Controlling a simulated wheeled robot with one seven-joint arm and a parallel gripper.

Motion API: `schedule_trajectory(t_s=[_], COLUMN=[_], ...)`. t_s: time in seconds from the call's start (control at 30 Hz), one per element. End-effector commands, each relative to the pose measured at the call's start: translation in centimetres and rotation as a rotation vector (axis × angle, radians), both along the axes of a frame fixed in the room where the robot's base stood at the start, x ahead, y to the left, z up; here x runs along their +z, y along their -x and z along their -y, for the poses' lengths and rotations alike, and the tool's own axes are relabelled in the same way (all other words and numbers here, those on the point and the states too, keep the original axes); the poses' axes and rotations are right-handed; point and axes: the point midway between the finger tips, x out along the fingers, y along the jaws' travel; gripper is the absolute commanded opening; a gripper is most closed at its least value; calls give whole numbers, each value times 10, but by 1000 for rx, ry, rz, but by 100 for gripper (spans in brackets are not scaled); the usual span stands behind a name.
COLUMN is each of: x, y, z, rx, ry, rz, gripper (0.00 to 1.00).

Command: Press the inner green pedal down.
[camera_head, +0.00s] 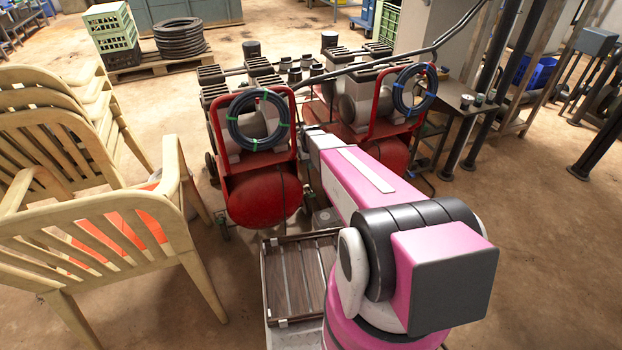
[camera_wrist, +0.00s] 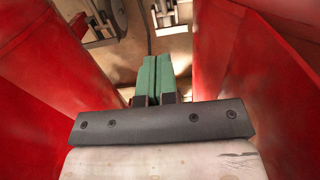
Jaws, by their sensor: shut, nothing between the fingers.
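My gripper (camera_wrist: 157,80) shows in the wrist view as two green fingers side by side, pressed together with nothing between them. It reaches down into a narrow gap between two red surfaces. In the head view my own arm hides the gripper. I cannot make out a green pedal for certain in either view. Beyond the fingertips, near the top of the wrist view, a grey metal fitting (camera_wrist: 108,18) is at the left and another metal fitting (camera_wrist: 170,14) is at the right. Both are cut off by the edge, and I cannot tell whether either is a pedal.
Two red machines, one left (camera_head: 262,198) and one right (camera_head: 388,155), carry coiled hoses and flank my arm. Red walls close in on the left (camera_wrist: 40,90) and right (camera_wrist: 240,80) of my gripper. Cream chairs (camera_head: 110,235) stand at left; floor is open at right.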

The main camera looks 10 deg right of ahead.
Motion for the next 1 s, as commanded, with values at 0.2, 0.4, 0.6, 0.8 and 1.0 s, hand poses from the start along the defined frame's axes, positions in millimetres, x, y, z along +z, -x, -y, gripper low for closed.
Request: schedule_trajectory(t_s=[0.2, 0.4, 0.6, 0.8, 1.0], x=[-35, -73, -104, -120, -125], y=[-2, -2, 7, 20, 23], z=[0, 0, 1, 4, 5], rx=[0, 0, -1, 0, 0], ry=[0, 0, 0, 0, 0], rz=[-2, -2, -2, -1, 0], gripper=[0, 0, 0, 0, 0])
